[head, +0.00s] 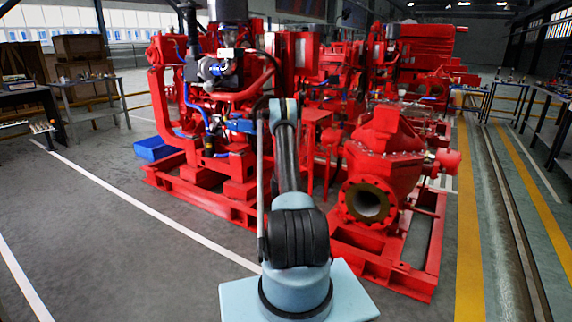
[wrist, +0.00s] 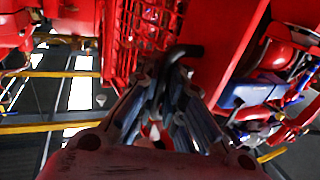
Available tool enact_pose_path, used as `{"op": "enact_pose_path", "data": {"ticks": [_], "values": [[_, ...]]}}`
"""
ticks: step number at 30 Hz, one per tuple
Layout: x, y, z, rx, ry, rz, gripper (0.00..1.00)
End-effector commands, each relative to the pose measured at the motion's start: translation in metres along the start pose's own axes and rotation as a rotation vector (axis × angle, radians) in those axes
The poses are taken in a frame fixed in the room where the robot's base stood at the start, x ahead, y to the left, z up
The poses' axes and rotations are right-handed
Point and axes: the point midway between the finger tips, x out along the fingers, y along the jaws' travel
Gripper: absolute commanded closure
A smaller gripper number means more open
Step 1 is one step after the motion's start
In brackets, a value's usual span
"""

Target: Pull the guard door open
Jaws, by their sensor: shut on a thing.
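My gripper (wrist: 172,74) is in the wrist view, its metal fingers reaching up from the bottom middle. The fingers are closed around a black bent handle (wrist: 186,51). The handle's right end meets a plain red panel (wrist: 222,42), which looks like the guard door. A red mesh guard (wrist: 145,25) is just left of the panel. How far the door stands from its frame cannot be told. In the head view my arm reaches forward to the red pumpset (head: 235,95) and hides the gripper and handle.
A red pump casing (head: 385,150) with an open round flange stands on the red base frame (head: 415,255) to the right of my arm. A blue bin (head: 155,148) is on the floor at left. Benches (head: 95,95) stand far left. The grey floor at front left is clear.

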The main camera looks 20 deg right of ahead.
Motion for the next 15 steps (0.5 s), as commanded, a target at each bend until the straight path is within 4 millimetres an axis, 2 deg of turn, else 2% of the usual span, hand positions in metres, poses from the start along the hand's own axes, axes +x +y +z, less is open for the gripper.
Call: {"op": "enact_pose_path", "data": {"ticks": [12, 13, 14, 15], "values": [[0.003, 0.013, 0.000, 0.001, 0.000, 0.012, 1.00], [0.003, 0.014, 0.000, 0.001, 0.000, 0.013, 0.87], [0.004, 0.014, 0.000, 0.001, 0.000, 0.013, 0.82], [0.004, 0.014, 0.000, 0.001, 0.000, 0.013, 0.82]]}}
